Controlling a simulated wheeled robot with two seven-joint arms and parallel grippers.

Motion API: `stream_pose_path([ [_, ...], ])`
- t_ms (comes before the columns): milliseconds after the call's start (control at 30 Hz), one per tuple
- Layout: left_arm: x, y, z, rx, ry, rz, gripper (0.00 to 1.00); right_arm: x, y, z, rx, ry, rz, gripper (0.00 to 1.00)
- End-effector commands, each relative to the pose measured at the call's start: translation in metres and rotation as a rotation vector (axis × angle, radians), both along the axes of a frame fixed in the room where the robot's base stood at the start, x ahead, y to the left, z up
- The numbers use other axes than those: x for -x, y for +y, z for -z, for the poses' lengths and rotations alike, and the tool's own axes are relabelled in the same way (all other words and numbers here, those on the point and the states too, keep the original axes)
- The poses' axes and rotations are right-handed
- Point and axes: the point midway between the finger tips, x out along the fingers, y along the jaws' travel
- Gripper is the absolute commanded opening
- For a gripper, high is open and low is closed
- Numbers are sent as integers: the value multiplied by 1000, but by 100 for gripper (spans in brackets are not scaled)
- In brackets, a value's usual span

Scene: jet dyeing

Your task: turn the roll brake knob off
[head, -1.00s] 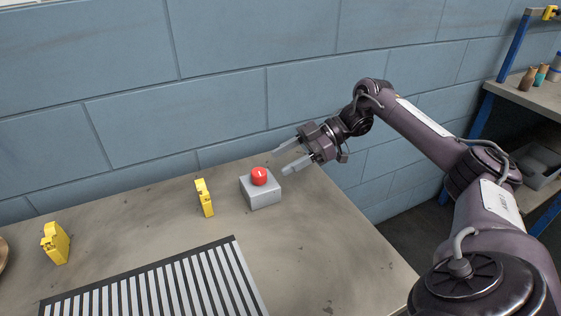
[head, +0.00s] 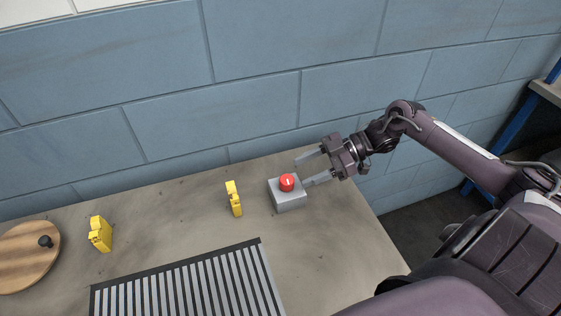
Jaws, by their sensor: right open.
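The roll brake knob (head: 287,183) is a red round knob with a small white mark on its face. It sits on top of a grey box (head: 291,203) near the back right of the table. My right gripper (head: 302,171) is open, with its two fingers pointing left toward the knob. One finger is behind the knob and the other is at its right side, close to the box. I cannot tell whether either finger touches it. My left gripper is not in view.
A yellow block-like piece (head: 234,199) stands just left of the box, and another yellow piece (head: 100,234) stands farther left. A striped black and white panel (head: 190,285) lies in front. A round wooden disc (head: 25,262) with a dark knob is at the left. A blue wall (head: 240,110) rises behind.

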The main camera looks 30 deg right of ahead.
Motion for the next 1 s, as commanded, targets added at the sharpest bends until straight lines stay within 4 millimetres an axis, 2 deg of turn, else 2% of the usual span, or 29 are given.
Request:
stream_pose_path([
  [167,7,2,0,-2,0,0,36,0,8,3,-2,-1,4,55],
  [400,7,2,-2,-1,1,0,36,-13,42,17,-3,-2,3,55],
  [600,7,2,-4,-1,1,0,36,-21,63,27,-1,-1,3,55],
  [967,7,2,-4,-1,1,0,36,-23,68,30,2,0,3,55],
  [1000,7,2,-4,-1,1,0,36,-23,68,30,2,0,3,52],
])
